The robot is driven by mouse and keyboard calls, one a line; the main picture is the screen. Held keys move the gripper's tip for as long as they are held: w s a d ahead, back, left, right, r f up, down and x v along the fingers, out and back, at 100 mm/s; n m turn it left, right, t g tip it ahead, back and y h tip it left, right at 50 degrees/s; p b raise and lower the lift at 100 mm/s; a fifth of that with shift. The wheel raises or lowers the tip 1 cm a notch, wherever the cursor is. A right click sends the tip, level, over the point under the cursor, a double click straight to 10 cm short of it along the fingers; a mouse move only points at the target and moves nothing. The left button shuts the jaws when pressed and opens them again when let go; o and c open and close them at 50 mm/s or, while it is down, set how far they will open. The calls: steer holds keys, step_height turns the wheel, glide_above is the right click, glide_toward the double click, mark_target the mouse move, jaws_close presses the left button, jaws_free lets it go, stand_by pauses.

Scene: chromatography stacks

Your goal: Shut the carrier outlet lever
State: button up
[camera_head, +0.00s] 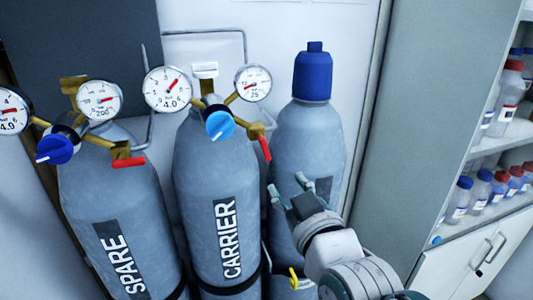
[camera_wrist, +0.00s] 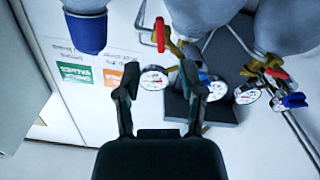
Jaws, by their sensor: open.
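The carrier outlet lever (camera_head: 264,148) is a red handle on the brass outlet at the right of the CARRIER cylinder's (camera_head: 215,190) regulator. It points downward, tilted slightly right. In the wrist view the red lever (camera_wrist: 160,35) lies above and beyond the fingertips, clear of them. My gripper (camera_head: 300,188) is open and empty, below and to the right of the lever, in front of the capped cylinder. The open fingers also show in the wrist view (camera_wrist: 158,80), with a carrier gauge between them in the picture.
The SPARE cylinder (camera_head: 115,210) stands left, with its own red lever (camera_head: 129,162) lying nearly level. A blue-capped cylinder (camera_head: 312,75) stands right of the carrier. Carrier gauges and a blue knob (camera_head: 220,125) crowd the lever's left. A bottle shelf (camera_head: 500,150) is far right.

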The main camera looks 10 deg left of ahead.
mark_target(268, 156)
steer(key=x, duration=1.1)
steer(key=shift+r, duration=0.15)
steer(key=shift+s, duration=0.1)
steer(key=shift+c, duration=0.3)
jaws_close()
